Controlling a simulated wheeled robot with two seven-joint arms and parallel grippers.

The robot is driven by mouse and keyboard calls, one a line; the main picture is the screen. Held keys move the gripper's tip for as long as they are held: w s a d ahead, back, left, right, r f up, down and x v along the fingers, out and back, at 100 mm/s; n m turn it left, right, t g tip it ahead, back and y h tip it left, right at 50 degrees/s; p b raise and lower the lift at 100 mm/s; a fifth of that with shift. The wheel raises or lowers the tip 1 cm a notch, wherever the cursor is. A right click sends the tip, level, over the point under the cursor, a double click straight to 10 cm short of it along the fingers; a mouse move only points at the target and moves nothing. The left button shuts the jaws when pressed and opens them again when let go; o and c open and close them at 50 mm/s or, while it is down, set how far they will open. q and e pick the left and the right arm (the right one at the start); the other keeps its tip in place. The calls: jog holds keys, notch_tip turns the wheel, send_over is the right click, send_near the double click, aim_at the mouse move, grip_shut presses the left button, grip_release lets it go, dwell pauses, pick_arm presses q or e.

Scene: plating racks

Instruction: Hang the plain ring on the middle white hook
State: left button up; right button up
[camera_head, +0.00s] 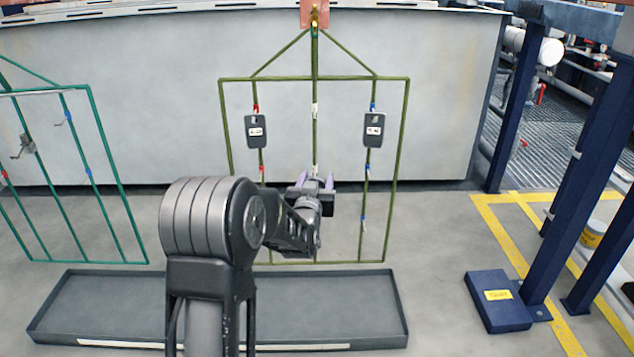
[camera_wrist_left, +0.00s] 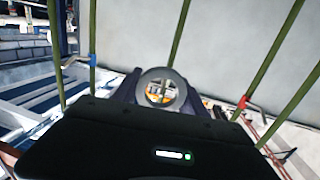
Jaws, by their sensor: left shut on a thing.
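My left gripper (camera_head: 318,181) is in front of the middle rod of the olive rack (camera_head: 315,140), at the lower of two visible white marks. In the left wrist view its fingers are shut on a plain grey ring (camera_wrist_left: 148,82), with its hole facing the camera. The middle rod (camera_wrist_left: 179,40) runs down behind the ring. An upper white hook mark (camera_head: 315,110) shows on this rod, and another white mark (camera_head: 315,168) is just above the fingertips. I cannot tell whether the ring touches a hook. The ring is hidden in the head view. My right gripper is not in view.
Two dark tagged plates (camera_head: 256,131) (camera_head: 376,130) hang on the side rods, beside red and blue marks. A teal rack (camera_head: 103,203) stands at left. A grey tray (camera_head: 385,300) lies below. A blue post (camera_head: 515,95) and base are at right.

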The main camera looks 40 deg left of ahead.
pick_arm(q)
jog(key=shift+w, duration=0.1)
dwell(0.3)
jog(key=shift+w+a+b, duration=0.4)
jog(key=shift+w+a, duration=0.1)
jog(key=shift+w, duration=0.05)
jog(key=shift+w+a+f, duration=0.1)
jog(key=shift+w+f, duration=0.05)
jog(key=shift+f, duration=0.05)
dwell(0.3)
jog(key=shift+w+a+f+b, duration=0.2)
jog(key=shift+w+a+b, duration=0.1)
jog(key=shift+b, duration=0.3)
jog(key=shift+w+a+f+b, duration=0.1)
jog(key=shift+w+f+b, duration=0.15)
jog(key=shift+b, duration=0.15)
jog(key=shift+s, duration=0.1)
dwell(0.4)
jog(key=o, duration=1.6)
